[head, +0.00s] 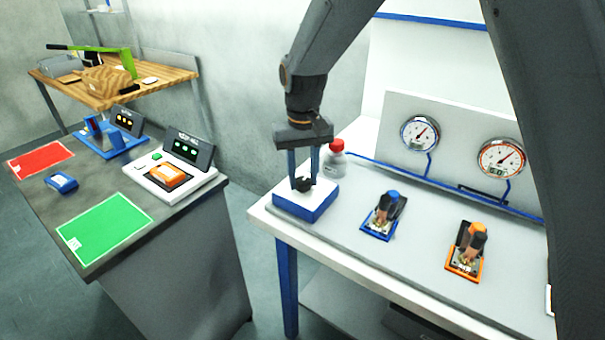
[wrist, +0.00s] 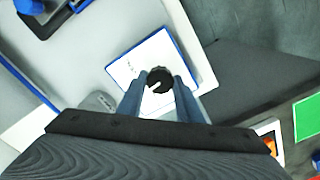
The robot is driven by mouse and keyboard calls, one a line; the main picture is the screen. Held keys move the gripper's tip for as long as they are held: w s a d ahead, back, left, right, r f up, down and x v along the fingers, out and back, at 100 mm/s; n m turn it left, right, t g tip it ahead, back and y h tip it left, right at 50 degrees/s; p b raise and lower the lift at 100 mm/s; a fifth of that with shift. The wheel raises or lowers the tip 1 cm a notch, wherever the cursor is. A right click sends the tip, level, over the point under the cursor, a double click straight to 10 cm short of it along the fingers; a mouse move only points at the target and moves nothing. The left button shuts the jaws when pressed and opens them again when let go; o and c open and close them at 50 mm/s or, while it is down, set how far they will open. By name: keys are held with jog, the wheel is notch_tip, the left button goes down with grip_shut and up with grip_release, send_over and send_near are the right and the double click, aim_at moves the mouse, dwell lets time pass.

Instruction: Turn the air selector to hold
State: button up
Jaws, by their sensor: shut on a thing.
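The air selector is a black round knob (head: 303,185) on a white-topped blue box (head: 298,208) at the left end of the white bench. My gripper (head: 303,176) points straight down over it, and its two blue-grey fingers are shut on the knob from either side. In the wrist view the knob (wrist: 159,78) lies between the fingertips (wrist: 158,88). A white pointer mark on the knob aims to the lower left in that view. The white plate (wrist: 140,65) around it shows only faint markings, too small to read.
A red-capped bottle (head: 335,160) stands close behind the box. Two gauges (head: 419,134) (head: 501,158) are on the back panel. A blue valve (head: 383,215) and an orange valve (head: 467,249) sit to the right. A grey counter (head: 100,200) with colored mats stands left, across a gap.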

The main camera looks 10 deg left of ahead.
aim_at(302, 180)
jog(key=shift+w+a+r+m, duration=0.1)
jog(key=shift+m, duration=0.4)
jog(key=o, duration=1)
jog(key=shift+o, duration=0.2)
jog(key=shift+r+b, duration=1)
jog(key=shift+r, duration=2.85)
